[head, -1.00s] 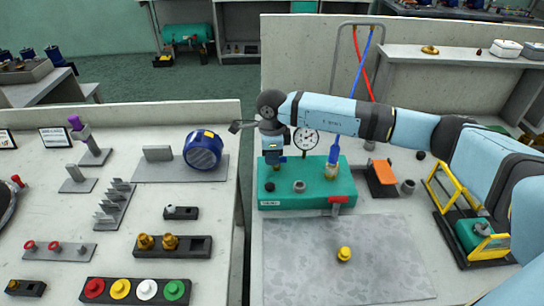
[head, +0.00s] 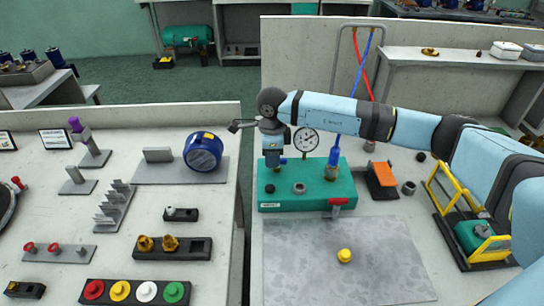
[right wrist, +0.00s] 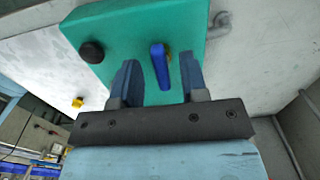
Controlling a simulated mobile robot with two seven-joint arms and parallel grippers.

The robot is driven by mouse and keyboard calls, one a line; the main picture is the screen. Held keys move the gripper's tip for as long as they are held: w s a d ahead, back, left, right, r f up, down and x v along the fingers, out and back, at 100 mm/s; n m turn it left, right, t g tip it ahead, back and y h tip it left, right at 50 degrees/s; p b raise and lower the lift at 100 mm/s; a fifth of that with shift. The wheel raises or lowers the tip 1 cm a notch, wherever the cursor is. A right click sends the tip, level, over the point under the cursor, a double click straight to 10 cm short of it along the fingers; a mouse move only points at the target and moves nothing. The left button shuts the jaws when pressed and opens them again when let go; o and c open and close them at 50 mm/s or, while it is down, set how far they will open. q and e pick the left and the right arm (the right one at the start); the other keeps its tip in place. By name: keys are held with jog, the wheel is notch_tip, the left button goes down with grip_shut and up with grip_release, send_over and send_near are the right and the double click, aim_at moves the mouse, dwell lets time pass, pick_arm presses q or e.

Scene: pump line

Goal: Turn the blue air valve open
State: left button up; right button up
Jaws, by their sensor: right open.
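The blue air valve handle (right wrist: 159,65) shows in the right wrist view as a short blue lever on a brass stem on the green block (right wrist: 108,24). My right gripper (right wrist: 158,70) is open, with one finger on each side of the handle and a visible gap to each. I cannot tell how deep the fingers reach around it. In the head view my right gripper (head: 272,160) points down over the back left part of the green block (head: 310,202), and a bit of the blue handle (head: 283,161) shows beside it. My left gripper is not in view.
A pressure gauge (head: 305,140) stands just right of the gripper. A red lever (head: 339,201) sits on the block's front edge. A grey mat (head: 300,262) with a yellow knob (head: 344,255) lies in front.

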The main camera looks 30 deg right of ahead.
notch_tip(320, 180, up, 13)
dwell(0.3)
dwell(0.5)
